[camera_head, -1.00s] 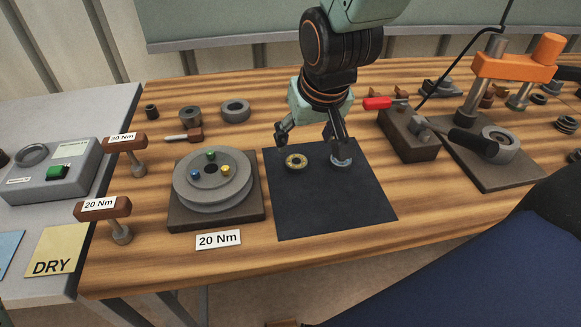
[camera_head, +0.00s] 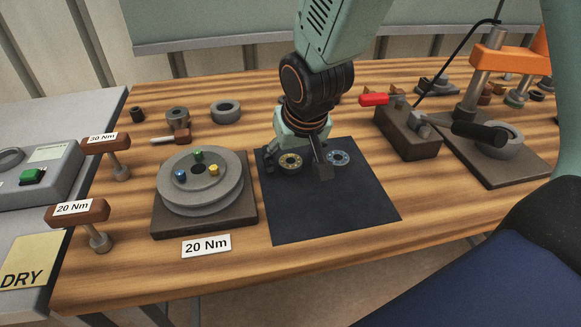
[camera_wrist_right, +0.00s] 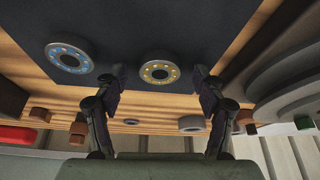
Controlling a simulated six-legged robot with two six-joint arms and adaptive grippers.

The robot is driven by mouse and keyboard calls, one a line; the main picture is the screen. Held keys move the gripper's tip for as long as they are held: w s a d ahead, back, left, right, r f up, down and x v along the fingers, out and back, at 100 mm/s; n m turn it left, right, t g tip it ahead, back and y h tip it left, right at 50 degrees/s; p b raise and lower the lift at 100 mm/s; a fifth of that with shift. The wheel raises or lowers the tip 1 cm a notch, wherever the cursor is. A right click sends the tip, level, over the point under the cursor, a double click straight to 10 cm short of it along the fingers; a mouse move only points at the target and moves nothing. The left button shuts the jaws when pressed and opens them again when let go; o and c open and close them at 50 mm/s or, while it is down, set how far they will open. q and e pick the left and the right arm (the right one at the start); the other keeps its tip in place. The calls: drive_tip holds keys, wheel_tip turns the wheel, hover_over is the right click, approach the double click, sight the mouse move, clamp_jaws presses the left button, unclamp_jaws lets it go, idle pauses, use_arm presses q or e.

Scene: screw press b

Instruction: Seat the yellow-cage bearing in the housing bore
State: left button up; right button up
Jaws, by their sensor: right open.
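The yellow-cage bearing (camera_head: 290,161) lies flat on the black mat (camera_head: 325,215). A similar blue-cage bearing (camera_head: 338,158) lies to its right on the same mat. My right gripper (camera_head: 296,170) is open, with one finger on each side of the yellow-cage bearing. In the right wrist view, the yellow-cage bearing (camera_wrist_right: 159,71) shows between and just beyond the open fingertips (camera_wrist_right: 160,76); I cannot tell whether they touch it. A grey ring-shaped part (camera_head: 503,143), which looks like the housing, sits on the press base at the right. My left gripper is not in view.
The press has an orange crossbeam (camera_head: 507,60). A round grey fixture (camera_head: 203,185) with coloured pegs stands left of the mat. Grey rings (camera_head: 226,112) lie behind. The front right of the mat is clear.

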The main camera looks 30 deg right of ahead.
drive_tip(key=shift+w, duration=0.1)
drive_tip(key=c, duration=1.3)
